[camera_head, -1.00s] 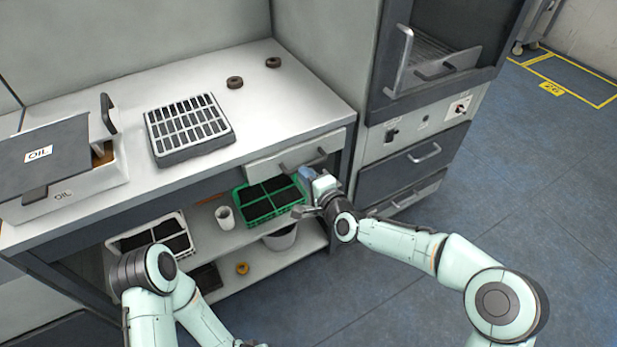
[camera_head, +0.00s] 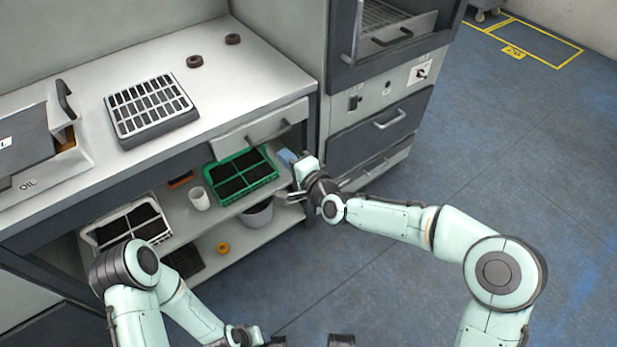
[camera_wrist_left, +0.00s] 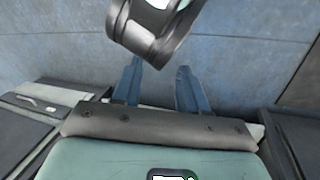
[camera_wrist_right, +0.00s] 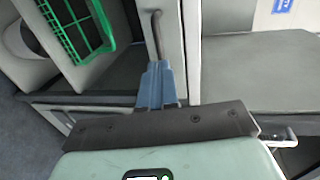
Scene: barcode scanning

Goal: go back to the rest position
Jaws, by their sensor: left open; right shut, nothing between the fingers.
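My right gripper (camera_head: 287,158) shows in the head view just in front of the workbench, below the drawer handle (camera_head: 262,136). In the right wrist view its blue fingers (camera_wrist_right: 157,84) are together with nothing between them. A vertical handle bar (camera_wrist_right: 157,35) shows just beyond the fingertips there; whether they touch is unclear. My left arm comes in at the lower left of the head view, and its fingertips cannot be made out there. In the left wrist view my left gripper (camera_wrist_left: 158,80) has its blue fingers apart and empty, over the blue floor, with a rounded dark and pale part beyond them.
The workbench (camera_head: 265,80) carries a slotted tray (camera_head: 150,105), dark rings (camera_head: 194,61) and an OIL box (camera_head: 50,180). The shelf below holds a green crate (camera_head: 243,176), a white cup (camera_head: 199,198) and a white crate (camera_head: 127,226).

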